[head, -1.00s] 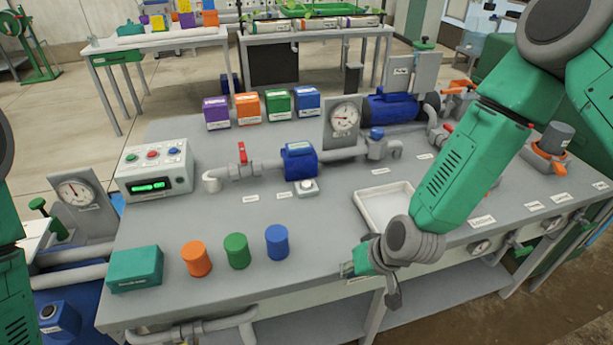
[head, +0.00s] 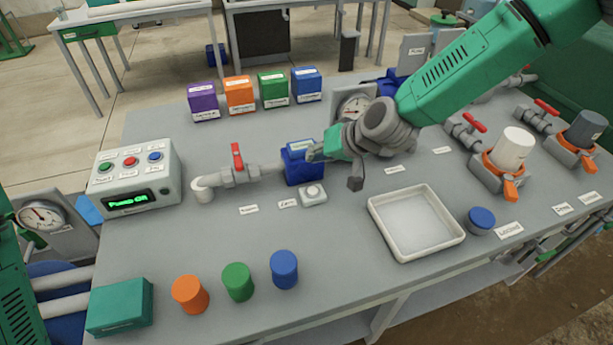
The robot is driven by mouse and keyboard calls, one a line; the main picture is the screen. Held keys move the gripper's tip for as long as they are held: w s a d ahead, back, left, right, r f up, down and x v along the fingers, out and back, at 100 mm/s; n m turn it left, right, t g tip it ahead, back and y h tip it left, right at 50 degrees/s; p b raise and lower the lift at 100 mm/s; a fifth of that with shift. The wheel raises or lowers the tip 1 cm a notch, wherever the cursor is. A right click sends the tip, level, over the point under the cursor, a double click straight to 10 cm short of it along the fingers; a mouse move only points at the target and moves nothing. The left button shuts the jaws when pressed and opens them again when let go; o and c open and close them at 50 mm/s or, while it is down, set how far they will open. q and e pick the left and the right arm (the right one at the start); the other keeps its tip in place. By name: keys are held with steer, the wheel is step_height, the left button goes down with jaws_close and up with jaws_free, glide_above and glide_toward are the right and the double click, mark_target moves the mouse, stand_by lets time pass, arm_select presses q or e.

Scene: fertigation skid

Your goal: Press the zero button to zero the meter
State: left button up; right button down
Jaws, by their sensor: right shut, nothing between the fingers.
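The blue meter (head: 301,166) sits on the pipe at the middle of the bench. A small pale box with a round white button (head: 313,191) stands right in front of it; its label is too small to read. My right gripper (head: 314,152) is shut and empty. Its tip is beside the meter's upper right side in the picture, above and behind the white button, apart from the button. Whether the tip touches the meter I cannot tell. My left arm shows at the left edge, its gripper out of view.
A red-handled valve (head: 239,168) is left of the meter. A white tray (head: 416,222) and blue cap (head: 481,220) lie right. Coloured cylinders and a teal box (head: 120,306) line the front.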

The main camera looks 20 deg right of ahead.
mark_target(313, 190)
step_height(313, 190, down, 7)
steer(key=b, duration=0.6)
steer(key=shift+f+b, duration=0.45)
steer(key=shift+b, duration=0.05)
stand_by(1.3)
steer(key=shift+s+f, duration=0.1)
steer(key=shift+f, duration=0.2)
steer(key=shift+f+b, duration=0.4)
steer(key=shift+b, duration=0.05)
stand_by(0.5)
steer(key=shift+r, duration=0.1)
steer(key=shift+r+p, duration=0.7)
